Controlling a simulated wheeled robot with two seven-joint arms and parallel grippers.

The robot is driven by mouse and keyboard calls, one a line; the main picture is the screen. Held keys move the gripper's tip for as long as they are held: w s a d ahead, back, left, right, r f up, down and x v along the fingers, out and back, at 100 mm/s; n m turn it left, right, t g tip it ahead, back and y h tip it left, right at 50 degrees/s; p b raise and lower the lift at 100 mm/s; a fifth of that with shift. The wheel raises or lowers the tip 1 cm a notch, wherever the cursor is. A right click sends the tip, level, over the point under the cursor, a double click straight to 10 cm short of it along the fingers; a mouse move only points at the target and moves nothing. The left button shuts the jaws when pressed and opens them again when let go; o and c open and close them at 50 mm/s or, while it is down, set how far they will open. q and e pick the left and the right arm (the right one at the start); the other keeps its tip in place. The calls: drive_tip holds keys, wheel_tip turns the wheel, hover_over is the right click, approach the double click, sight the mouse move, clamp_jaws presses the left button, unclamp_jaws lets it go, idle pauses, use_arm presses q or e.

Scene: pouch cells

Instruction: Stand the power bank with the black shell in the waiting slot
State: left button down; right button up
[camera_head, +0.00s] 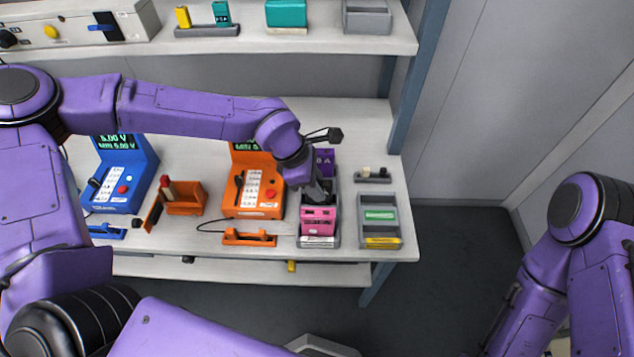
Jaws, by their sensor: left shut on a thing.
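My left gripper (321,194) reaches down over a grey slotted rack (334,238) at the bench's right part. It is shut on a dark thing between the rack's filled slots, seemingly the black-shelled power bank; gripper and arm hide most of it, and I cannot tell how deep it sits. A pink power bank (318,222) stands in front of it in the rack, and a purple one (325,160) behind it. A grey tray (392,228) to the right holds a green-topped item (380,214). My right gripper is out of the picture.
An orange tester (254,194) stands left of the rack, with an orange cradle (249,238) in front. A blue tester (121,176) and an orange box (185,203) are further left. A small dark holder (373,177) is behind the tray. A shelf (330,42) overhangs the back.

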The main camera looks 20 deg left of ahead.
use_arm(q)
drive_tip(key=shift+f, duration=0.15)
drive_tip(key=c, duration=0.8)
unclamp_jaws()
drive_tip(key=v, duration=1)
drive_tip(key=shift+a+r, duration=0.1)
drive_tip(key=shift+r, duration=0.15)
